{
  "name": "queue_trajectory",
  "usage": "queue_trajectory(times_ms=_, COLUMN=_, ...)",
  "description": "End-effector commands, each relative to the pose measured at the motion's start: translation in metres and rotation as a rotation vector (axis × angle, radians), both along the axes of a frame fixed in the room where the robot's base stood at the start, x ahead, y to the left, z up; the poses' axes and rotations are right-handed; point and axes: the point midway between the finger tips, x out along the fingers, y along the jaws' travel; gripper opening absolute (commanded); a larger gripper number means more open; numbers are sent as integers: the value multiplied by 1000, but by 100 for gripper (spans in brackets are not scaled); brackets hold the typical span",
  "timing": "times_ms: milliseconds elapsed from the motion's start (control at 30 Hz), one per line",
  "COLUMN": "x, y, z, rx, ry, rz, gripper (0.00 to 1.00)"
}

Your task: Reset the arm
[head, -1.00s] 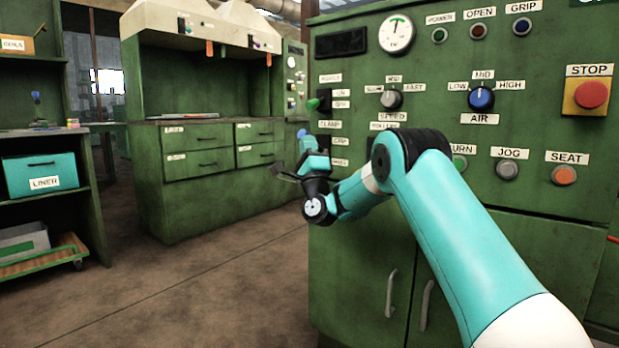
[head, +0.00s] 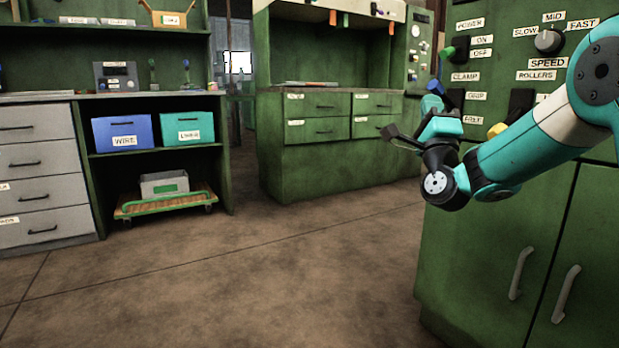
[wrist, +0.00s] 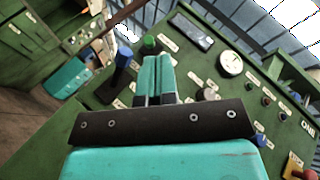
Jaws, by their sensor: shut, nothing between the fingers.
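My gripper (head: 433,104) is at the right in the head view, in front of the green control panel (head: 510,45). My teal arm reaches to it from the right edge. In the wrist view, its two teal fingers (wrist: 155,75) lie together with nothing between them. A green-tipped lever (wrist: 149,43) and a blue-tipped lever (wrist: 124,53) show just beyond and left of the fingers. I cannot tell whether the fingers touch either lever.
A speed knob (head: 548,41) and a yellow-tipped lever (head: 497,129) sit on the panel near my arm. A shelf holds a blue bin (head: 122,133) and a teal bin (head: 187,128) above a wooden cart (head: 165,203). The brown floor in the middle is clear.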

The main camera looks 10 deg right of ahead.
Motion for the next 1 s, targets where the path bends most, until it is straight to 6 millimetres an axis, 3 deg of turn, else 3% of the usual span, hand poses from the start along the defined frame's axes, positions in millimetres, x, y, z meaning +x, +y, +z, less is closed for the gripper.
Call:
queue_trajectory(times_ms=100, x=1, y=37, z=22, rx=-119, ry=133, rz=53, gripper=0)
queue_trajectory(times_ms=267, x=-16, y=116, z=30, rx=-449, ry=438, rz=182, gripper=0)
queue_trajectory(times_ms=367, x=-45, y=160, z=21, rx=-697, ry=613, rz=282, gripper=0)
queue_trajectory(times_ms=500, x=-109, y=204, z=-2, rx=-1064, ry=816, rz=447, gripper=0)
queue_trajectory(times_ms=600, x=-168, y=218, z=-19, rx=-1330, ry=926, rz=581, gripper=0)
queue_trajectory(times_ms=733, x=-243, y=217, z=-36, rx=-1635, ry=1021, rz=761, gripper=0)
queue_trajectory(times_ms=1000, x=-377, y=179, z=-44, rx=-2114, ry=1101, rz=1130, gripper=0)
